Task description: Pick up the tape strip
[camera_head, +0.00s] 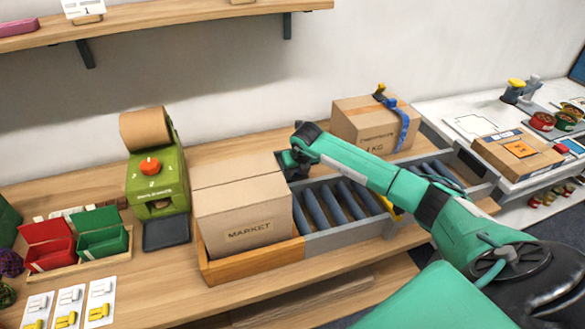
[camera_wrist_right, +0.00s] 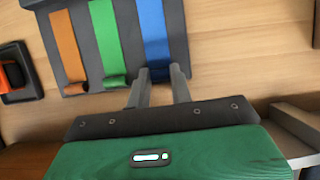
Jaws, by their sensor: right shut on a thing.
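In the right wrist view a dark board bears an orange strip (camera_wrist_right: 65,45), a green strip (camera_wrist_right: 102,38) and a blue strip (camera_wrist_right: 151,25), side by side, each with a curled near end. My right gripper (camera_wrist_right: 160,74) has its two fingers at the near end of the blue strip and is shut on it; most of the strip still lies along the board. In the head view my right gripper (camera_head: 290,163) is behind the MARKET box (camera_head: 240,205), which hides the strips and most of the fingers. My left gripper is not in view.
A second carton (camera_head: 372,122) with a blue tape dispenser stands behind. A green machine (camera_head: 157,180) and red (camera_head: 47,240) and green bins (camera_head: 102,230) are left.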

